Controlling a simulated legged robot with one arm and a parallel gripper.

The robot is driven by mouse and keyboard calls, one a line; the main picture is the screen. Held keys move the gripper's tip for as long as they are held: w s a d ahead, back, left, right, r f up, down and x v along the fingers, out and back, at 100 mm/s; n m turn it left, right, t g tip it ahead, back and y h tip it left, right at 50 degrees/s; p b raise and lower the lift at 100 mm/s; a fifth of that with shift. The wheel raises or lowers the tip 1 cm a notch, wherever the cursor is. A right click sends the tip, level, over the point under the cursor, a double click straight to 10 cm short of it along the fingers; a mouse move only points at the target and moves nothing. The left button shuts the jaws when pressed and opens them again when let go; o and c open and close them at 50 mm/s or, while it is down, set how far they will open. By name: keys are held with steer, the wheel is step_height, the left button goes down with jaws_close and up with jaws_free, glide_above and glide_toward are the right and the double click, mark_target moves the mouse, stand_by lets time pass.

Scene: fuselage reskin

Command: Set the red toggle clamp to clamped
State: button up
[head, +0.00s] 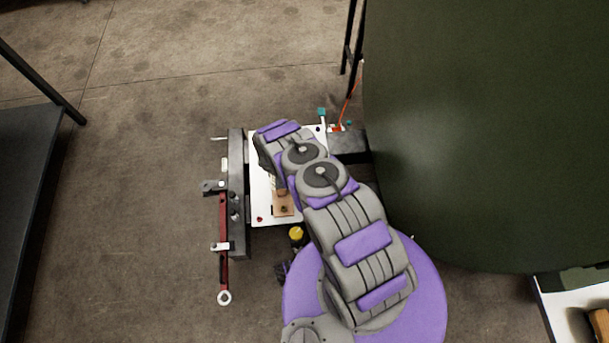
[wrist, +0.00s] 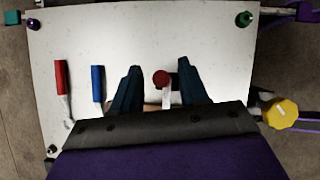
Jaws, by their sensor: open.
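In the wrist view, a red handle (wrist: 62,76) with a metal lever lies at the left of the white panel (wrist: 210,30), beside a similar blue handle (wrist: 97,80). A round dark red knob (wrist: 161,77) on a pale stem shows between my fingertips. I cannot tell which red part belongs to the toggle clamp. My gripper (wrist: 159,69) is open, its two dark fingers on either side of the knob with gaps. Its height over the panel is unclear. In the head view my arm hides the gripper and much of the white panel (head: 261,190).
A yellow knob (wrist: 282,113) is beside the panel in the wrist view. In the head view a dark red bar (head: 223,215) is left of the panel, and a large dark green surface (head: 490,130) fills the right.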

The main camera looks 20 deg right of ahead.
steer(key=p+v, duration=0.3)
steer(key=v, duration=1.4)
steer(key=shift+a+p, duration=0.35)
steer(key=shift+w+f, duration=0.1)
steer(key=shift+f, duration=0.05)
